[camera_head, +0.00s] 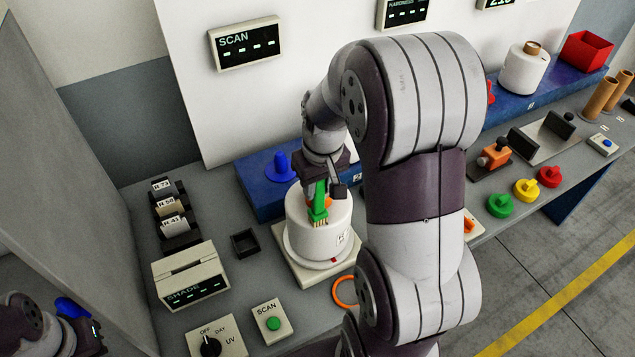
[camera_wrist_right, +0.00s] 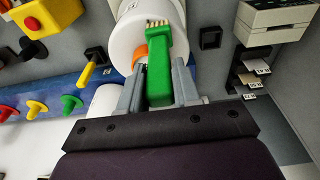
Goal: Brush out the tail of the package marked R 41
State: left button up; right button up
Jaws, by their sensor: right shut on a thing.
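My right gripper (camera_head: 322,188) is shut on the green brush (camera_head: 318,205), whose pale bristles point down at the white yarn package (camera_head: 318,238). The package stands upright on a pale square plate (camera_head: 338,268); its small side label is too small to read. A small red mark shows low on the package. In the right wrist view the green brush (camera_wrist_right: 159,70) sits between both fingers, its bristles over the package (camera_wrist_right: 128,40); I cannot tell whether they touch. My left gripper (camera_head: 85,330) is at the lower left beside something blue; its jaws are unclear.
A rack of cards (camera_head: 172,215), one reading R 41, stands at the left behind the SHADE box (camera_head: 190,278). SCAN (camera_head: 271,320) and UV (camera_head: 215,340) controls are in front. An orange ring (camera_head: 345,291) lies near the plate. My right arm hides the middle of the bench.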

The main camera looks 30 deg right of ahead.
jog(key=shift+s+d, duration=0.2)
jog(key=shift+d, duration=0.1)
jog(key=shift+s+d+f, duration=0.1)
jog(key=shift+s+d, duration=0.15)
jog(key=shift+d, duration=0.4)
jog(key=shift+s+d, duration=0.2)
jog(key=shift+d, duration=0.4)
jog(key=shift+w+a, duration=0.2)
jog(key=shift+a, duration=0.2)
jog(key=shift+a, duration=0.1)
jog(key=shift+w+a+p, duration=0.2)
jog(key=shift+a, duration=0.25)
jog(key=shift+w+a+p, duration=0.2)
jog(key=shift+a, duration=0.25)
grip_shut()
notch_tip(320, 180, up, 8)
jog(key=p, duration=0.7)
jog(key=shift+r, duration=0.2)
jog(key=shift+f, duration=0.15)
